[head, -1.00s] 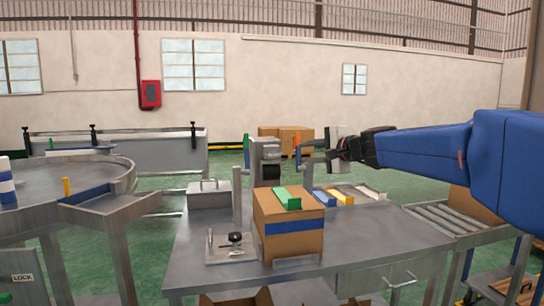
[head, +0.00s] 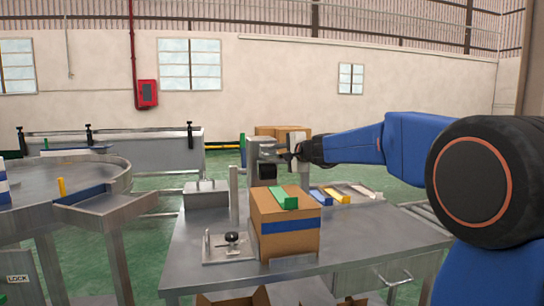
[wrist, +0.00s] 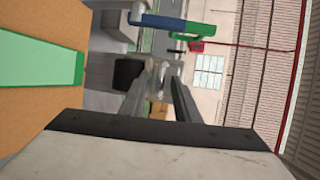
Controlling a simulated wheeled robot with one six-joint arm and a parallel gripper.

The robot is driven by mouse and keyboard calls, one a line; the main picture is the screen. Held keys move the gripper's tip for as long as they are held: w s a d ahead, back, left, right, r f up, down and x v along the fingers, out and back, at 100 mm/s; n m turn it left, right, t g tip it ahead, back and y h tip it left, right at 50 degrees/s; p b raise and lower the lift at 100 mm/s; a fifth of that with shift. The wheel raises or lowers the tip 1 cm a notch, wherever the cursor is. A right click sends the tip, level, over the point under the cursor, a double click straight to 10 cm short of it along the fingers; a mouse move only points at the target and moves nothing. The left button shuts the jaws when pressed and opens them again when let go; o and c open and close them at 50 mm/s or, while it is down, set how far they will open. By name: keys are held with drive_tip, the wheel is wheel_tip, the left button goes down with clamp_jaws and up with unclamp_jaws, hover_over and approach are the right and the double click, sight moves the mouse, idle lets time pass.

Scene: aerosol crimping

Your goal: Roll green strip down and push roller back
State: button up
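The green strip (head: 284,197) lies on top of the cardboard box (head: 266,218), reaching its front edge. A blue band (head: 291,227) crosses the box's front. In the wrist view the green strip (wrist: 40,62) is at the left. My gripper (head: 284,156) is behind and above the box, beside the grey post-mounted device (head: 264,152), which has a dark block (head: 267,171). In the wrist view the two fingers of my gripper (wrist: 160,98) stand apart with nothing seen between them. Which part is the roller I cannot tell; a black knob (head: 232,236) sits on a small plate left of the box.
The steel table (head: 190,262) carries a grey lidded case (head: 206,193) at the back left. Blue (head: 320,195) and yellow (head: 336,195) strips lie right of the box. An upright post (head: 234,192) stands close left of the box. The table's front right is clear.

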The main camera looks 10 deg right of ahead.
drive_tip(key=shift+x, duration=0.95)
clamp_jaws()
drive_tip(key=shift+s, duration=0.1)
drive_tip(key=s, duration=2.5)
drive_tip(key=shift+s+f, duration=0.2)
